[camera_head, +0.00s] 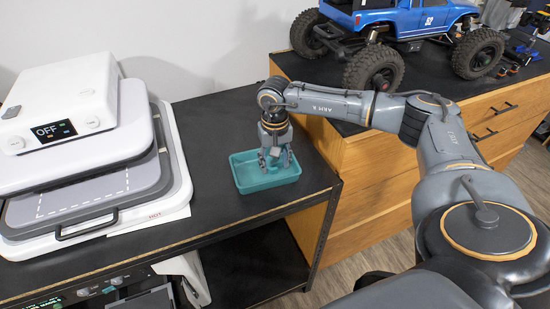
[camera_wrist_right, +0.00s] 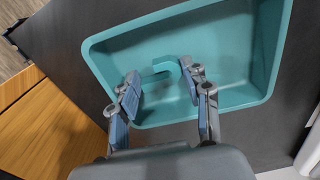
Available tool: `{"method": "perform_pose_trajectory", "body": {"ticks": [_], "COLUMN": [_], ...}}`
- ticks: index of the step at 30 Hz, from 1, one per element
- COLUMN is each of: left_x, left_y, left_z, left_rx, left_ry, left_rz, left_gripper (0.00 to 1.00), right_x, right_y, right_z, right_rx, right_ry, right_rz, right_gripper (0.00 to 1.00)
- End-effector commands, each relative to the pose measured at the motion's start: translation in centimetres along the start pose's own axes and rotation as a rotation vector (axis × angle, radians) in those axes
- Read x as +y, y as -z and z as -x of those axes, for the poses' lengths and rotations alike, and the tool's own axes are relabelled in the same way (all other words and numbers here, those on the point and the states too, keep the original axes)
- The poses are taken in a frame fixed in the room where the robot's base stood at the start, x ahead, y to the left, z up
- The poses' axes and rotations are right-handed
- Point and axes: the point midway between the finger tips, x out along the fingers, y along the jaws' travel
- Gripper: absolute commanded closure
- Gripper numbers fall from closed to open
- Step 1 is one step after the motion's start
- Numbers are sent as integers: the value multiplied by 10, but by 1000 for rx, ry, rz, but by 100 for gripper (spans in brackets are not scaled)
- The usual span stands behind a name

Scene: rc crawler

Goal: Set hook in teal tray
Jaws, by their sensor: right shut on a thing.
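The teal tray (camera_head: 239,177) sits on the black bench top near its right front corner. It fills much of the right wrist view (camera_wrist_right: 106,53). My right gripper (camera_head: 275,161) points down into the tray. In the right wrist view its two fingers (camera_wrist_right: 161,79) are shut on a small teal hook (camera_wrist_right: 172,66). The hook's bent end curves beside the right-hand finger. The hook is over the tray's inside; I cannot tell whether it touches the floor. Its colour nearly matches the tray. In the head view the fingers mostly hide it. My left gripper is not in view.
A white heat press (camera_head: 90,110) with a grey plate stands left of the tray. A blue crawler truck (camera_head: 400,20) stands on the black-topped wooden drawer unit (camera_head: 380,172) at the right. Bare bench top lies between press and tray.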

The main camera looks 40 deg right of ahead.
Motion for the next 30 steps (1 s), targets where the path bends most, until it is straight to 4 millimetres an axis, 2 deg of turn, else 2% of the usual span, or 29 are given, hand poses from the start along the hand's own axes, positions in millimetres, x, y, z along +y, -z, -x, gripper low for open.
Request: {"method": "perform_pose_trajectory", "body": {"ticks": [8, 9, 10, 11, 20, 22, 25, 30], "left_x": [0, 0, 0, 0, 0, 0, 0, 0], "left_y": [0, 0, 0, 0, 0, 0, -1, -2], "left_z": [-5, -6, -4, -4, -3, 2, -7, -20], "left_rx": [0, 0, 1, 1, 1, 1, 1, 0], "left_ry": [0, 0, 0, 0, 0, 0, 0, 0], "left_rz": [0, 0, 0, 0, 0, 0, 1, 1], "left_gripper": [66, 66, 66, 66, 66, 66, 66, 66], "right_x": [0, 0, 0, 0, 0, 0, -1, -1], "right_y": [0, 0, 0, 0, 0, 0, 1, 1], "right_z": [-5, -4, -3, -3, -2, 3, 11, 46], "right_rx": [0, 0, 0, 0, 0, 0, 4, 6], "right_ry": [0, 0, 0, 0, 0, 0, 3, 4], "right_rz": [0, 0, 0, 0, -1, -1, -1, -1], "right_gripper": [65, 50, 44, 43, 43, 43, 43, 43]}}
